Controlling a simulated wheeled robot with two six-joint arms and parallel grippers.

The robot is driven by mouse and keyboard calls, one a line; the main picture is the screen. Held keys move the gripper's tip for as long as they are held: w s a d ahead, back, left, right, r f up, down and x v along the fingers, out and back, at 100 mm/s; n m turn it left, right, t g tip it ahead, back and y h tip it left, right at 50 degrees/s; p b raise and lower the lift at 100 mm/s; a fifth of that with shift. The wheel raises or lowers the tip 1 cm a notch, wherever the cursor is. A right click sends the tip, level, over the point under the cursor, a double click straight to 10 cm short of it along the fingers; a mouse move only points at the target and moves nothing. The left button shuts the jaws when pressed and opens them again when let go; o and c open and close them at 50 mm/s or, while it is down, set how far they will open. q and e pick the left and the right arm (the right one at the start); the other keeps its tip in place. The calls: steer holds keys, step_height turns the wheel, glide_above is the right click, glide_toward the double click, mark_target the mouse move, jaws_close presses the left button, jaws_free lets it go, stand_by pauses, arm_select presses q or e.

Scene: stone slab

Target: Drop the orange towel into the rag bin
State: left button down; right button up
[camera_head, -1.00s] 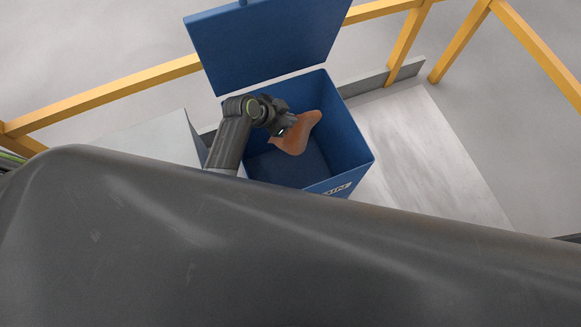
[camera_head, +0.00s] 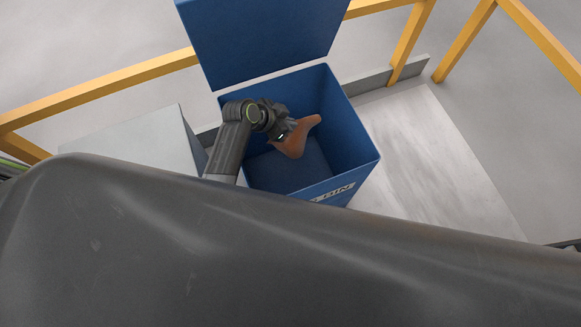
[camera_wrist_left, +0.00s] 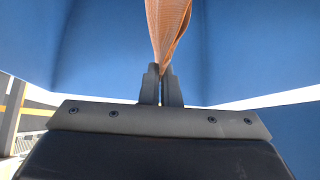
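The orange towel (camera_head: 297,140) hangs from my left gripper (camera_head: 285,131) over the open mouth of the blue rag bin (camera_head: 352,132). In the left wrist view the towel (camera_wrist_left: 167,25) is pinched between the two dark fingers of the gripper (camera_wrist_left: 161,75), which are close together. Blue bin surfaces (camera_wrist_left: 245,50) fill the background there. The bin's lid (camera_head: 262,38) stands open at the back. Part of the bin's lettering shows on its front. How deep the towel hangs is hard to tell. My right gripper is not in view.
Yellow railings (camera_head: 100,93) run behind the bin and to its right. A pale grey box (camera_head: 150,140) stands left of the bin. A light slab (camera_head: 430,150) lies clear to the right. A large dark surface covers the lower part of the head view.

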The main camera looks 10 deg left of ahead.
arm_select(q)
steer(key=shift+c, duration=1.4)
jaws_free()
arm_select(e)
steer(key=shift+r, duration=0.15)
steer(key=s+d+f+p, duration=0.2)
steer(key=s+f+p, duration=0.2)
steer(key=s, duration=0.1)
arm_select(q)
step_height(320, 180, up, 6)
steer(key=s+a+g+y+p, duration=0.1)
steer(key=g+y+p, duration=0.2)
steer(key=p, duration=0.6)
steer(key=shift+s+a, duration=0.3)
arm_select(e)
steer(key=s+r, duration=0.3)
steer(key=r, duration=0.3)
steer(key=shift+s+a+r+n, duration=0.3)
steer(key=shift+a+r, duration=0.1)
arm_select(q)
steer(key=shift+f, duration=0.1)
